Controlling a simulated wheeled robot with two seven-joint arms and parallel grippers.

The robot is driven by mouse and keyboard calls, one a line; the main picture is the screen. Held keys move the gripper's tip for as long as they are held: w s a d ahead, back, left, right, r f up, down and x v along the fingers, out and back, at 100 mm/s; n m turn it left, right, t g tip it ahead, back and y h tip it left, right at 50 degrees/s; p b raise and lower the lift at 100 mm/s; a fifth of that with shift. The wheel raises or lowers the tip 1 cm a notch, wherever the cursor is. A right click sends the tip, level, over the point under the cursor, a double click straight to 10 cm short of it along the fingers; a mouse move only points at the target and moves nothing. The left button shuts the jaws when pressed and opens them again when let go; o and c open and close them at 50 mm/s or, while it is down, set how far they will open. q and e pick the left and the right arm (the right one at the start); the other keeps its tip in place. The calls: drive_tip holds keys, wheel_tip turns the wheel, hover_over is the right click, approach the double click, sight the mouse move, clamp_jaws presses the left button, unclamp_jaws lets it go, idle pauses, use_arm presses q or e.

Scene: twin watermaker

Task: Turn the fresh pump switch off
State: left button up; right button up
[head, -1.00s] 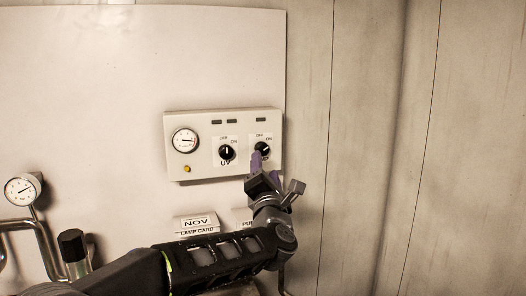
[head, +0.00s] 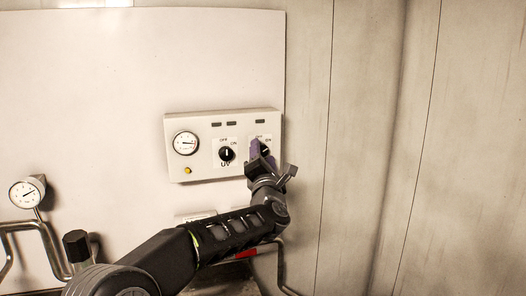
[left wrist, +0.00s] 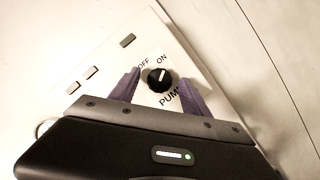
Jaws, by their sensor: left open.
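The pump switch (head: 265,149) is a black round knob at the right of a white control panel, partly hidden by my gripper in the head view. In the left wrist view the knob (left wrist: 159,79) shows clearly, with OFF and ON printed above it and a partly covered label starting "PUM". Its white mark appears to point toward ON. My left gripper (head: 263,156) is open, with its purple fingers on either side of the knob. Gaps show between the fingers and the knob in the wrist view; touching depth cannot be told. My right gripper is not in view.
The UV switch (head: 227,154) is close to the left of the pump switch. A round gauge (head: 186,143) and a yellow button (head: 187,170) are farther left on the panel (head: 205,173). Pipes and another gauge (head: 25,193) are at lower left. The wall to the right is clear.

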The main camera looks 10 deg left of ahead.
use_arm(q)
drive_tip(key=shift+c, duration=0.5)
clamp_jaws()
